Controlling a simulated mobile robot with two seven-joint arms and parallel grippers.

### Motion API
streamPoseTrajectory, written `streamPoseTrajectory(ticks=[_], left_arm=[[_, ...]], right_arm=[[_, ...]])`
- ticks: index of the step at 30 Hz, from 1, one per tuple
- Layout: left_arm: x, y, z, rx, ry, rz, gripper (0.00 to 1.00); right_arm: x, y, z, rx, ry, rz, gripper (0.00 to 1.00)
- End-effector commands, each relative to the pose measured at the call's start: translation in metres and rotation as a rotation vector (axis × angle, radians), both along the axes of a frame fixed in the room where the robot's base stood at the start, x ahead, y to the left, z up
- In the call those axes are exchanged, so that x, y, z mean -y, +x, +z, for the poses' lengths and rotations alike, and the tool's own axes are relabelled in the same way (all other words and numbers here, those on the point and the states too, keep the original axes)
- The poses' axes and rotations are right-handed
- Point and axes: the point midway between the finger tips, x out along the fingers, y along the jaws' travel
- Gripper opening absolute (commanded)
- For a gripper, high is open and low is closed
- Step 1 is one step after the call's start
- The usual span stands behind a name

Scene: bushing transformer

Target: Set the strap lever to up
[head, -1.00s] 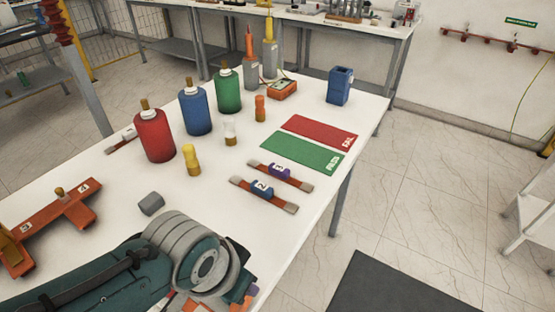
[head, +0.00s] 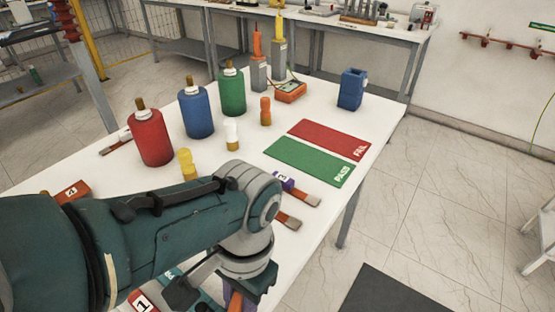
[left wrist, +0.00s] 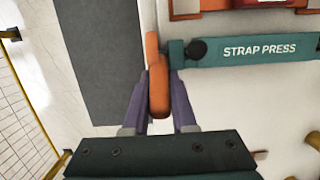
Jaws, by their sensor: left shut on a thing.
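The strap lever (left wrist: 158,88) is a rounded orange bar at the left end of the teal strap press (left wrist: 258,50), which is lettered "STRAP PRESS". My left gripper (left wrist: 159,108) has its purple fingers on both sides of the lever and is shut on it. In the head view my left gripper (head: 236,301) is low at the bottom edge, mostly hidden below my wrist, with a bit of orange showing. I cannot tell the lever's angle clearly. My right gripper is not in view.
Red (head: 151,138), blue (head: 196,110) and green (head: 232,92) bottles stand across the table. A red FAIL mat (head: 328,139) and green PASS mat (head: 305,162) lie to the right. Orange straps (head: 288,220) lie partly behind my wrist.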

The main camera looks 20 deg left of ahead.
Motion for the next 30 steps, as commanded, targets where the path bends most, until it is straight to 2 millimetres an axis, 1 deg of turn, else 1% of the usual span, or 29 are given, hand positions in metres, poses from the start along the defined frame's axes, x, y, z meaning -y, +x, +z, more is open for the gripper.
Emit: streamPoseTrajectory(ticks=[8,9,17,25,28,30], left_arm=[[0.0,0.0,-0.001,0.001,0.0,0.0,0.0],[0.0,0.0,-0.001,0.001,0.0,0.0,0.26],[0.0,0.0,-0.001,0.0,0.0,0.0,0.55],[0.0,0.0,0.002,0.001,0.0,0.0,0.55],[0.001,0.002,0.014,0.002,-0.001,0.0,0.55],[0.001,0.004,0.028,0.003,-0.001,0.0,0.55]], right_arm=[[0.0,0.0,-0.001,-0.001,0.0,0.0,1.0],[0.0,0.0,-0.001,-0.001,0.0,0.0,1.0],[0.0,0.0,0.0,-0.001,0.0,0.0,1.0],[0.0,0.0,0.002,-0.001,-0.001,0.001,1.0],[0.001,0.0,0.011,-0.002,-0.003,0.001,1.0],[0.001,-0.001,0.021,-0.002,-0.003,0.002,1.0]])
